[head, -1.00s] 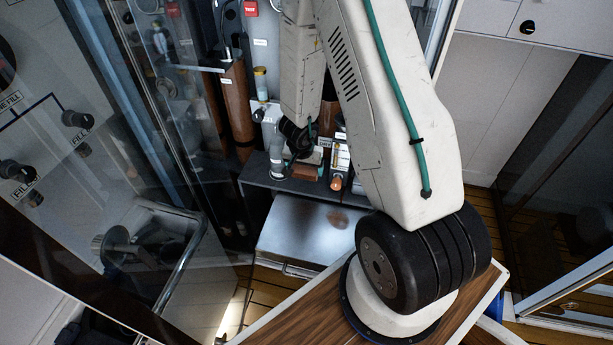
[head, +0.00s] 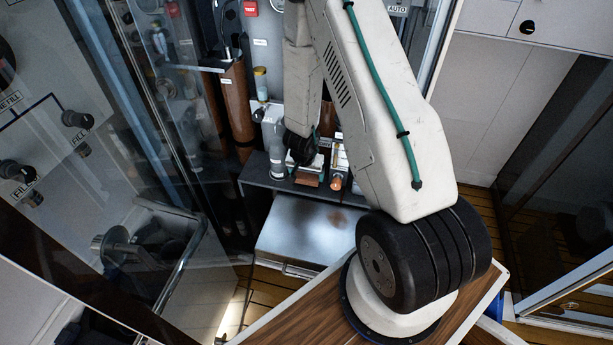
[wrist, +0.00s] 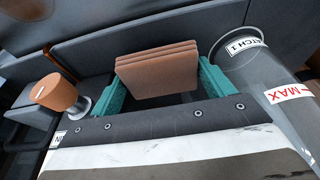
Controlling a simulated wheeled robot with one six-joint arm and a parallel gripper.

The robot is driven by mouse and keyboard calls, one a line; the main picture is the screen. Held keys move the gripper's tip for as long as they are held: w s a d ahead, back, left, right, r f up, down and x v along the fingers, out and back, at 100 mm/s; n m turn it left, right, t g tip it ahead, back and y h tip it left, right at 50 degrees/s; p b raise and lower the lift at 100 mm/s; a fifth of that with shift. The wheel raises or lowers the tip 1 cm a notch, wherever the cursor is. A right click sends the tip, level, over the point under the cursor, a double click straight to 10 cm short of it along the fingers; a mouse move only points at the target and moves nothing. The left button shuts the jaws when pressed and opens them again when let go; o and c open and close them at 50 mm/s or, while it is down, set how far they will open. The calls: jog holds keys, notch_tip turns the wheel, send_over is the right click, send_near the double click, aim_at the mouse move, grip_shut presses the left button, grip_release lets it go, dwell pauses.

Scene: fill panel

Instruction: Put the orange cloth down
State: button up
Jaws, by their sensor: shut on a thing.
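The orange cloth (wrist: 157,68) is a folded, brownish-orange stack of layers in the wrist view. My gripper (wrist: 162,88) has teal fingers on both sides of the cloth and is shut on it. In the head view the cloth (head: 308,180) shows as a small patch at the dark grey shelf, below my gripper (head: 312,165), which is partly hidden by my arm. I cannot tell whether the cloth touches the shelf surface.
A clear cylinder (wrist: 262,80) with MAX and BATCH 1 labels stands close to the right finger. A copper-capped fitting (wrist: 55,93) is at left. In the head view, a grey bottle (head: 276,150) stands left of the gripper. A metal lid (head: 305,235) lies below the dark shelf (head: 255,172).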

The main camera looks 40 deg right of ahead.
jog(key=shift+x, duration=0.9)
jog(key=shift+f, duration=0.1)
jog(key=o, duration=1.1)
jog(key=shift+o, duration=0.2)
